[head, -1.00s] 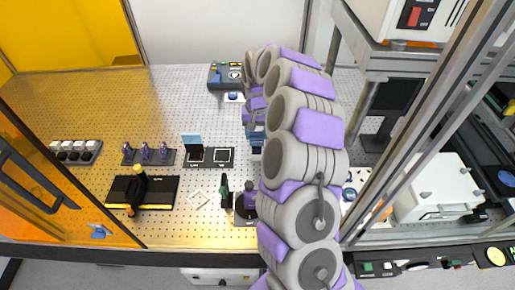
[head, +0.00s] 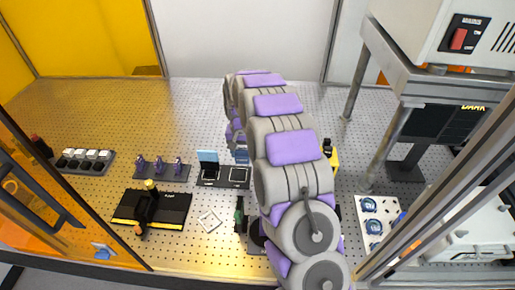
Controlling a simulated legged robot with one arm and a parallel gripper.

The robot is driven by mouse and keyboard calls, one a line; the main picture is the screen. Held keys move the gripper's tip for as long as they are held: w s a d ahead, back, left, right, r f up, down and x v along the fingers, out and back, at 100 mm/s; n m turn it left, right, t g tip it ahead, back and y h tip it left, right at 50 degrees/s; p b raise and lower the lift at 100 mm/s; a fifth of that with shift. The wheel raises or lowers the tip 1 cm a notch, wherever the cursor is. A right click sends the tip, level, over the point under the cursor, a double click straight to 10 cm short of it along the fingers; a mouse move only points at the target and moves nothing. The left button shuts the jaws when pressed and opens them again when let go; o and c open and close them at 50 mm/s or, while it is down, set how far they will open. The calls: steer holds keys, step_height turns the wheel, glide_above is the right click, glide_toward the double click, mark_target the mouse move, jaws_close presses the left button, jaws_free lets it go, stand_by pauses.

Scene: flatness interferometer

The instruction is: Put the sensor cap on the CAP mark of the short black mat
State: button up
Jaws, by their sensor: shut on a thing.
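My gripper (head: 241,155) shows only in part at the end of my down-reaching arm, close to the right end of a short black mat (head: 209,184). It is shut on a small bluish thing, most likely the sensor cap, whose shape is mostly hidden. The mat bears pale square outlines, and a light-blue plate stands upright at its left back. The lettering on the mat is too small to read. I cannot tell whether the held thing touches the mat.
A purple-pegged rack (head: 161,170) stands left of the mat. A yellow block (head: 334,160) and metal stand (head: 408,88) are right. My arm hides the middle.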

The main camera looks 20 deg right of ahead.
mark_target(237, 155)
steer(key=a+f, duration=0.1)
steer(key=w+a+f+b, duration=0.1)
steer(key=shift+f, duration=0.4)
steer(key=shift+f+b, duration=0.9)
steer(key=shift+f, duration=1.75)
steer(key=shift+f, duration=0.3)
steer(key=o, duration=0.9)
steer(key=shift+r+p, duration=0.95)
steer(key=shift+r, duration=2.55)
